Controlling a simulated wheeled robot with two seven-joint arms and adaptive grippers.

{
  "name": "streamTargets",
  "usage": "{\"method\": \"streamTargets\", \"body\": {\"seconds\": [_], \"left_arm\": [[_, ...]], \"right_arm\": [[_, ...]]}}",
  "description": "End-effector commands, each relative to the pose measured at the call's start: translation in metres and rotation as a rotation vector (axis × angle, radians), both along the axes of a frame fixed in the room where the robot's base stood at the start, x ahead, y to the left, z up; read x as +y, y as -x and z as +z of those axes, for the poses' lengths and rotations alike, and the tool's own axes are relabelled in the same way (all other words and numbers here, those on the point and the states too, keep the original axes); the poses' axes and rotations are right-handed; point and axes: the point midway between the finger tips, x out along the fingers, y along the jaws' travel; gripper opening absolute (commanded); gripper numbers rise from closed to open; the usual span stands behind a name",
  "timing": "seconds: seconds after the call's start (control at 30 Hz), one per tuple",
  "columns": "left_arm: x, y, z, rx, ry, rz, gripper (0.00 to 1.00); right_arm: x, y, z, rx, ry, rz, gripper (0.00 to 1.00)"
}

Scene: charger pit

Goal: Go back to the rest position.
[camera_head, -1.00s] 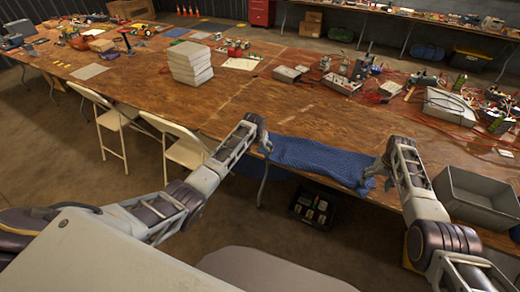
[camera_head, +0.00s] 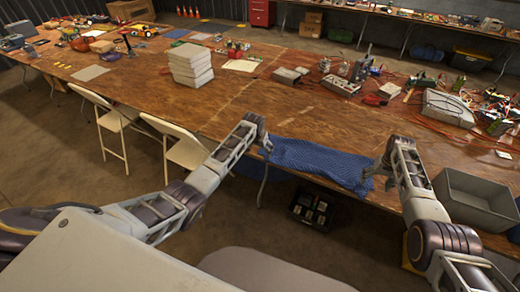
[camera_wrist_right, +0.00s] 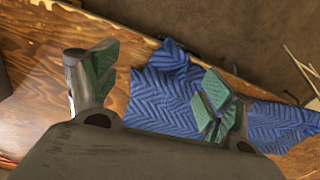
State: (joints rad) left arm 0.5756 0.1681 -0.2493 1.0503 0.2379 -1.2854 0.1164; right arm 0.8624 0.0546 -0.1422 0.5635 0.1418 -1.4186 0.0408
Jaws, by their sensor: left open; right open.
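My left gripper (camera_head: 266,147) is at the near edge of the long wooden table, by the left end of a blue quilted cloth (camera_head: 318,162). In the head view its fingers are small; it looks empty. My right gripper (camera_head: 373,173) is by the right end of the same cloth. In the right wrist view my right gripper (camera_wrist_right: 155,92) has its green-padded fingers wide apart, with nothing held between them. The cloth (camera_wrist_right: 165,95) lies below, partly behind the right-hand finger. I cannot tell whether either gripper touches the cloth.
The wooden table (camera_head: 240,120) spreads in front of both arms. A grey bin (camera_head: 478,204) stands close to the right of my right arm. A white stack (camera_head: 190,65) sits further back. Folding chairs (camera_head: 115,120) stand left of my left arm. A dark crate (camera_head: 314,207) is below the table edge.

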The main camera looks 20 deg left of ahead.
Motion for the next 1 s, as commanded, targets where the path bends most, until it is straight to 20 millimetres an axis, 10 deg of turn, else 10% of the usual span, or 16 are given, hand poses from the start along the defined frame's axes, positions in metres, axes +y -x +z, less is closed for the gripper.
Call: {"method": "streamTargets", "body": {"seconds": [0.57, 1.0], "left_arm": [[0.000, 0.004, -0.009, 0.004, -0.001, 0.000, 0.82], [0.004, 0.063, -0.121, 0.038, -0.015, -0.010, 0.82]], "right_arm": [[0.000, 0.004, -0.009, 0.000, 0.002, 0.001, 0.82], [-0.006, 0.067, -0.128, -0.008, 0.025, 0.020, 0.82]]}}
